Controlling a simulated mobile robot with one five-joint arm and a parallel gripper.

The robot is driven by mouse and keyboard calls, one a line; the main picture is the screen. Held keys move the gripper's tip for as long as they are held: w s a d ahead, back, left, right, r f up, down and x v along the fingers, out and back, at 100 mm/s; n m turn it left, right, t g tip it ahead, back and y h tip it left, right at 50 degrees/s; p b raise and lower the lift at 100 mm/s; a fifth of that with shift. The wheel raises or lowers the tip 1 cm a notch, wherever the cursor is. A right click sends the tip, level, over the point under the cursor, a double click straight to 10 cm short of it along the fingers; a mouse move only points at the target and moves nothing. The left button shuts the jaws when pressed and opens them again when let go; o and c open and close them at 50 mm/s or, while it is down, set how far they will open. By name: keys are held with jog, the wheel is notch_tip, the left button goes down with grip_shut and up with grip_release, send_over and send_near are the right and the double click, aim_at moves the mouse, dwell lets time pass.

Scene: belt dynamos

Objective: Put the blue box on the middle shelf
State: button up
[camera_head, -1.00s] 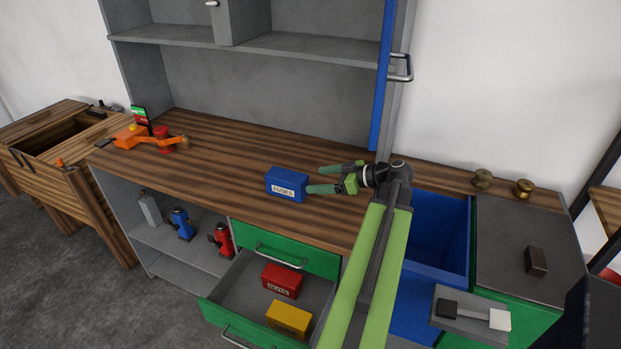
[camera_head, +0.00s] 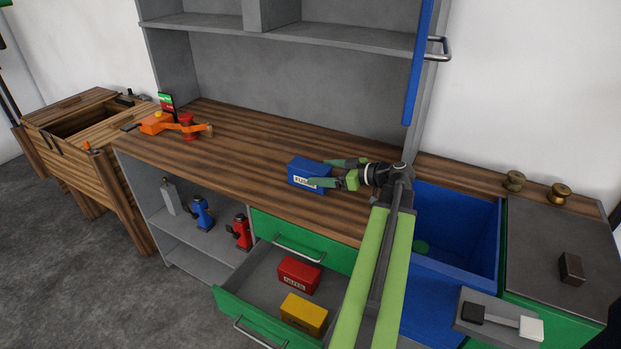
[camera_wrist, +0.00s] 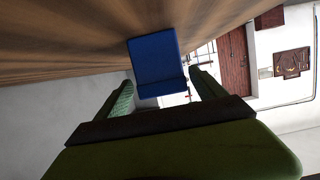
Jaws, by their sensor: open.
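The blue box (camera_head: 305,171), with a white label on its front, sits on the wooden worktop (camera_head: 240,150). My gripper (camera_head: 340,172) is open at the box's right side, with its fingertips reaching the box's right end. In the wrist view the blue box (camera_wrist: 155,62) lies ahead, framed by the open fingers (camera_wrist: 160,92). I cannot tell whether they touch it. The grey shelf (camera_head: 300,36) of the cabinet runs above the back of the worktop. It holds nothing that I can see.
A red box (camera_head: 299,274) and a yellow box (camera_head: 303,314) lie in the open drawer below. An orange device (camera_head: 170,123) stands on the worktop's left. A blue door (camera_head: 417,70) edges the cabinet's right side. A blue bin (camera_head: 455,225) is at the right.

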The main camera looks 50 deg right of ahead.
aim_at(309, 170)
jog(key=x, duration=0.3)
jog(key=b+x, duration=0.1)
jog(key=x, duration=0.1)
jog(key=shift+w+a+r, duration=0.15)
jog(key=shift+w+r, duration=0.05)
jog(key=shift+r, duration=0.1)
grip_shut()
